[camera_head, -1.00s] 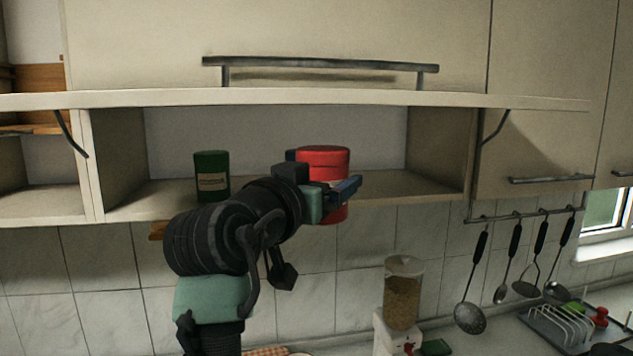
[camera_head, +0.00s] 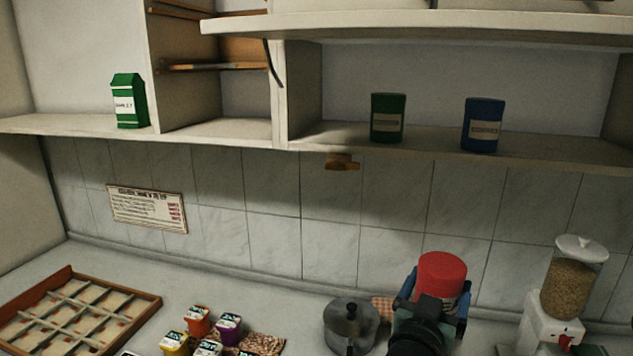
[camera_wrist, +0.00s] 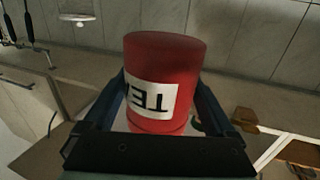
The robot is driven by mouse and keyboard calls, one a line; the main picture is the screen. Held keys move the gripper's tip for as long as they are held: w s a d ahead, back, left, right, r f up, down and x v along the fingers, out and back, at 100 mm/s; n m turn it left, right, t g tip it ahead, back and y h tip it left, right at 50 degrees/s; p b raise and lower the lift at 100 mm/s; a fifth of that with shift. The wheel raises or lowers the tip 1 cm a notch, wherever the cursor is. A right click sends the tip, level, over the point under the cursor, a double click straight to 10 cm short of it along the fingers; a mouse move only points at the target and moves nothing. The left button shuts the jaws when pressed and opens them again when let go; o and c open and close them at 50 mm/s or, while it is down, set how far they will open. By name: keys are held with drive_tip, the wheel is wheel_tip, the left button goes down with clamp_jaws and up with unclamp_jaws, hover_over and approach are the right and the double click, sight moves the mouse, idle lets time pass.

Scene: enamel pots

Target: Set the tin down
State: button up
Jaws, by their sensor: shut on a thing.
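The red tin (camera_head: 442,272) is upright in the head view, low and right of centre, in front of the tiled wall. My gripper (camera_head: 437,292) is shut on it, with one finger on each side. In the wrist view the red tin (camera_wrist: 165,60) fills the middle between my gripper's fingers (camera_wrist: 161,100), and a white label with the letters "TE" shows. The tin's lower part is hidden by my gripper in the head view. I cannot tell whether its base touches anything.
A green tin (camera_head: 387,118) and a blue tin (camera_head: 482,125) stand on the shelf (camera_head: 340,140). On the counter (camera_head: 250,292) are a metal pot (camera_head: 350,322) left of my gripper, a cereal dispenser (camera_head: 572,285) right, and small colourful tubs (camera_head: 197,320) and a divided tray (camera_head: 75,312) further left.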

drive_tip(key=s+a+f+n+t+y+b, duration=0.1)
drive_tip(key=s+a+f+n+y, duration=0.3)
drive_tip(key=f, duration=0.7)
drive_tip(key=s+a+f+t+y+b, duration=0.1)
drive_tip(key=s+a+f+y, duration=0.1)
drive_tip(key=s+a+f, duration=0.65)
drive_tip(key=s+a+f+n+y+b, duration=0.1)
drive_tip(key=s+a+f, duration=0.3)
drive_tip(key=s+f, duration=0.2)
drive_tip(key=s+a+f+n+y, duration=0.1)
drive_tip(key=s+a+f+y, duration=0.1)
drive_tip(key=s+f, duration=0.4)
drive_tip(key=shift+s+a+f+t+b, duration=0.25)
drive_tip(key=shift+a+f+t+b, duration=0.1)
drive_tip(key=shift+a+f, duration=0.45)
drive_tip(key=shift+a+r, duration=0.1)
drive_tip(key=shift+d, duration=0.25)
